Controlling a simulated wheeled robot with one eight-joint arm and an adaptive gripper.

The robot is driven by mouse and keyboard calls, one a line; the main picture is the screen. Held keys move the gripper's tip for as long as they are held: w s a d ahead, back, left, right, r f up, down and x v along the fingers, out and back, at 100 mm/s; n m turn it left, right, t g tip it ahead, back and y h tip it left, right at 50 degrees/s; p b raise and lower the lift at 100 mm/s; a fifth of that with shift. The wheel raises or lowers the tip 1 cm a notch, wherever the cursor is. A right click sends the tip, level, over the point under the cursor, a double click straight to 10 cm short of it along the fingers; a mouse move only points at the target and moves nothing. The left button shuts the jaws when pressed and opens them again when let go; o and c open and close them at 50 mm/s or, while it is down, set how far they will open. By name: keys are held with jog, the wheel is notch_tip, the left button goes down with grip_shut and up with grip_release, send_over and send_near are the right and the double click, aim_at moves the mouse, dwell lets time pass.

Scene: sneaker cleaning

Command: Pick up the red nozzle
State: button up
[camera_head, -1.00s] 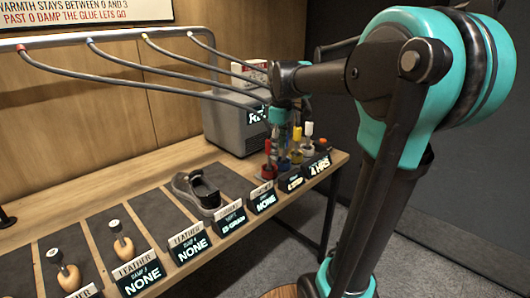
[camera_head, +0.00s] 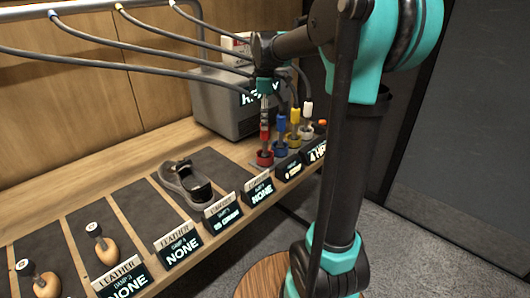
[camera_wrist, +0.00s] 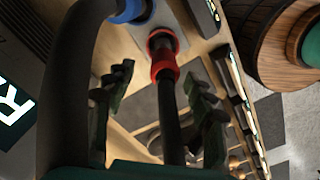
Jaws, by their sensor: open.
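The red nozzle (camera_head: 264,131) stands upright at its red holder (camera_head: 264,158) near the far end of the bench. In the wrist view the red nozzle (camera_wrist: 165,70), with its dark hose, lies between my gripper's two dark fingers, close to the red holder ring (camera_wrist: 161,40). My gripper (camera_wrist: 157,95) is open, with a gap to the nozzle on both sides. In the head view my gripper (camera_head: 265,98) points down from above at the nozzle. The fingers partly blend with the nozzle there, so contact is hard to judge.
Blue (camera_head: 281,128), yellow (camera_head: 294,122) and white (camera_head: 307,110) nozzles stand close by on the right. A grey box (camera_head: 223,100) is behind. A grey shoe (camera_head: 186,185) lies to the left. Hoses hang from a rail overhead.

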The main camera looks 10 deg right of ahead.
aim_at(265, 136)
jog(key=shift+s+d+f, duration=0.1)
jog(key=shift+s+f, duration=0.05)
jog(key=shift+f, duration=1.6)
jog(key=shift+s+f, duration=0.1)
jog(key=shift+f, duration=1.65)
grip_shut()
